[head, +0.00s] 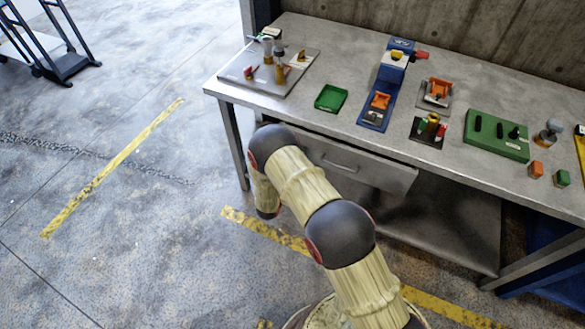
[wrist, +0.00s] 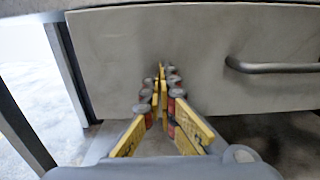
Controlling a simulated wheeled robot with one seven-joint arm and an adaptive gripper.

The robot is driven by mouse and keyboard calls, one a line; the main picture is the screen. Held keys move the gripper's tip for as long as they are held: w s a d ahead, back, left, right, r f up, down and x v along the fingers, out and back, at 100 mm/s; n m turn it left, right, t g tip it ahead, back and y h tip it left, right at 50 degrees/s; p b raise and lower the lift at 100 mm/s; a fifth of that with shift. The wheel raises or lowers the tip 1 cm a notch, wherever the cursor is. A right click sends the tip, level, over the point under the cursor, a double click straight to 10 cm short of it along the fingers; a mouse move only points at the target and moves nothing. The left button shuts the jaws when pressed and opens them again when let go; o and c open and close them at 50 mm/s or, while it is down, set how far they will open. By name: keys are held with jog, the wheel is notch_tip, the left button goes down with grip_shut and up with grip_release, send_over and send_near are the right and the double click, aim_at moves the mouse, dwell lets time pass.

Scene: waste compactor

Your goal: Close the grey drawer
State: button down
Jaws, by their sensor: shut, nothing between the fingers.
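The grey drawer (head: 377,172) is under the front edge of the metal workbench, with a bar handle (head: 340,163) on its face. Its front lies close below the bench edge. I cannot tell whether it stands out a little. In the wrist view the drawer face (wrist: 208,62) fills most of the picture, with the handle (wrist: 275,67) at the right. My gripper (wrist: 160,72) is shut and empty, pointing at the face left of the handle. Its tips are at or very near the face; contact is unclear. In the head view my arm hides the gripper.
The workbench (head: 240,88) carries a green tray (head: 330,98), a blue fixture (head: 376,108), a green block (head: 497,136) and several small parts. A bench leg (wrist: 68,70) stands left of the drawer. A lower shelf (head: 455,225) lies beneath.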

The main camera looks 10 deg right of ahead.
jog(key=x, duration=0.3)
jog(key=shift+w+d+b, duration=0.1)
jog(key=shift+w+b, duration=0.15)
jog(key=shift+b, duration=0.05)
jog(key=shift+w+r, duration=0.1)
